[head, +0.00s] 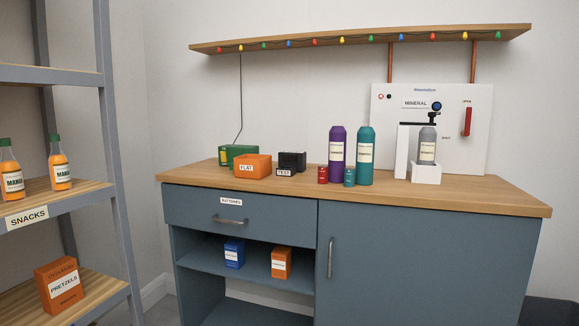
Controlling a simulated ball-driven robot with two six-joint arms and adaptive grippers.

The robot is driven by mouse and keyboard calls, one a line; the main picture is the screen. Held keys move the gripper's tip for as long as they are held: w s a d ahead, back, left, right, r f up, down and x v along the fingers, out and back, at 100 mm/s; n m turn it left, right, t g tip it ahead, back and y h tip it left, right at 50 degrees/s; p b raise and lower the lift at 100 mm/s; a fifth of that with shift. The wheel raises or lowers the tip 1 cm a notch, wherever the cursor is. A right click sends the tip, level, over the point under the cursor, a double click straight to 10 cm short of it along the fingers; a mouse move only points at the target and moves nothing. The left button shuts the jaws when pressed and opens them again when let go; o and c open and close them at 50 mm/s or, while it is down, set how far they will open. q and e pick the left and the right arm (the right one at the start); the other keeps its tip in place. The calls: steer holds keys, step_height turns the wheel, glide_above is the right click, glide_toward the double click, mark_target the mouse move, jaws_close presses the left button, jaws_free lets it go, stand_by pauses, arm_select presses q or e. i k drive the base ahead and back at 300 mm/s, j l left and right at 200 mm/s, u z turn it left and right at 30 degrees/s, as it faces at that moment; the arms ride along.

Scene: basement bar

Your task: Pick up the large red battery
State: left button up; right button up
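I see nothing that I can clearly tell as a large red battery. A small red cylinder (322,174) with a label stands upright on the countertop (450,191), in front of the purple bottle (337,150); I cannot tell what it is. A closed drawer (270,215) under the counter carries a small label (231,201) that seems to read "batteries"; its inside is hidden. An orange box marked "FLAT" (252,167) and a black holder marked "TEST" (291,162) stand on the counter. Neither of my grippers is in view.
A teal bottle (365,157), a small teal cylinder (349,178), a green box (238,154) and a mineral-water dispenser (426,168) stand on the counter. Blue (234,253) and orange (281,263) boxes sit on the open shelf below. A snack rack (112,160) stands at left.

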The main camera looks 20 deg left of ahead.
mark_target(323, 170)
steer(key=i+l, duration=0.15)
steer(key=i, duration=0.25)
steer(key=i+l, duration=0.2)
steer(key=i, duration=0.2)
steer(key=i+l+u, duration=0.1)
steer(key=i, duration=0.3)
